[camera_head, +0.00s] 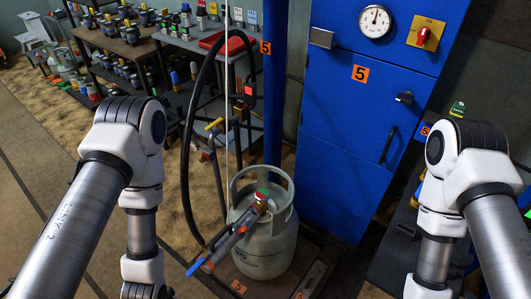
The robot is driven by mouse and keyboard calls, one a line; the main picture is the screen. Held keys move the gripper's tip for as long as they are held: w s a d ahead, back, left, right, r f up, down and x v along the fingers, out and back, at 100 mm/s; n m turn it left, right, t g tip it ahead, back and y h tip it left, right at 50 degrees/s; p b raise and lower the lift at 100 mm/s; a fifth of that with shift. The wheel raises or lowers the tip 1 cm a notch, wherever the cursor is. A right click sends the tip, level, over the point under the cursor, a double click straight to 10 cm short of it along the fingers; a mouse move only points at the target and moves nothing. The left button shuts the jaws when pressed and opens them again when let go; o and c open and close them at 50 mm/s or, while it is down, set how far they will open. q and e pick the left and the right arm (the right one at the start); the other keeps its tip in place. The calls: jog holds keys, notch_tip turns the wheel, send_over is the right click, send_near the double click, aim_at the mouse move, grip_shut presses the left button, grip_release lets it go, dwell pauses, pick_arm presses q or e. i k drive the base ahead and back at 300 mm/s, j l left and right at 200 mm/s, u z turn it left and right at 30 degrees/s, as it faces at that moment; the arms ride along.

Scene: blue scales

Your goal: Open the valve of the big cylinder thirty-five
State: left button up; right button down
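A light grey gas cylinder (283,246) with a ring collar stands upright on the floor-level scale in front of the blue cabinet. Its number is not readable, so I cannot tell whether it is thirty-five. A valve (263,194) with green, red and brass colours sits inside the collar. A grey and orange filling head (235,239) with a blue lever (196,267) runs diagonally from the valve to the lower left and seems joined to it. My two arms come in from left and right; both grippers are below the picture edge.
A blue cabinet (345,130) with gauge (375,21), red switch (423,36) and orange 5 label stands behind. A black hose (187,170) hangs left of the cylinder. Shelves with several valves (130,33) fill the upper left. Open floor (60,150) lies at left.

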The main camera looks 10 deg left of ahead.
aim_at(262, 195)
jog(key=i+j+z, duration=0.15)
jog(key=z, duration=0.2)
jog(key=i+j+z, duration=0.2)
jog(key=z, duration=0.2)
jog(key=i+j, duration=0.05)
